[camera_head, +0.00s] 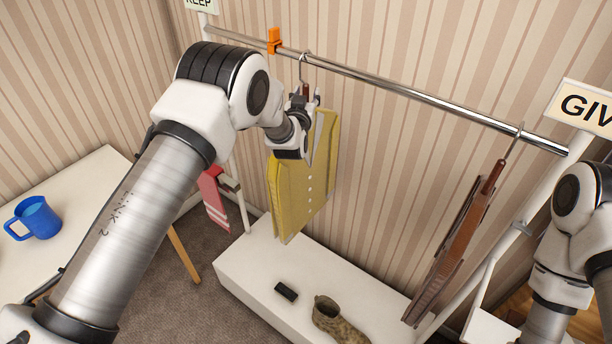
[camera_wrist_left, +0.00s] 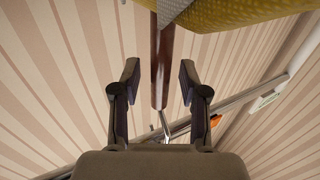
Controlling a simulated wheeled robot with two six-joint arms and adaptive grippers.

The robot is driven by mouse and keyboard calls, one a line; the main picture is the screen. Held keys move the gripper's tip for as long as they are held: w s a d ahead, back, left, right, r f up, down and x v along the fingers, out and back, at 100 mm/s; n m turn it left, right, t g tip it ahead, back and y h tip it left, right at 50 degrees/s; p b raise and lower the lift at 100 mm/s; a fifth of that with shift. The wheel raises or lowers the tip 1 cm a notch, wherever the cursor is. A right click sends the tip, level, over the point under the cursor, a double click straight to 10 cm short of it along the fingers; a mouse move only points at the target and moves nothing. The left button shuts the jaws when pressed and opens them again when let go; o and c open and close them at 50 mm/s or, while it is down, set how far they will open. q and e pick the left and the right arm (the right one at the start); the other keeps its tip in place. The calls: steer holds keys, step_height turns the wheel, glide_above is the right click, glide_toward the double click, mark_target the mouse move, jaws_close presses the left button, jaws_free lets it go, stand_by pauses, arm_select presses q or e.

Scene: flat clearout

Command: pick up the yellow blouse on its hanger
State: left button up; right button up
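The yellow blouse (camera_head: 302,190) hangs from the rail (camera_head: 400,91) on a wooden hanger with a metal hook (camera_head: 303,66). My left gripper (camera_head: 305,99) is at the top of the blouse, by the hanger's neck, and hides part of it. In the left wrist view, the brown hanger (camera_wrist_left: 161,70) passes between the two spread fingers of my left gripper (camera_wrist_left: 158,82), with a gap on each side. The blouse (camera_wrist_left: 240,10) shows at the top of that view. My right arm is at the right edge of the head view, its gripper out of sight.
An orange clip (camera_head: 274,41) sits on the rail left of the hook. A brown garment (camera_head: 455,245) hangs at the right end near the GIVE sign (camera_head: 585,106). Below are a white bench (camera_head: 250,262), a boot (camera_head: 335,318) and a dark small object (camera_head: 286,291).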

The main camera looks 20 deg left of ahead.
arm_select(q)
steer(key=shift+s+d+r, duration=0.15)
jaws_close()
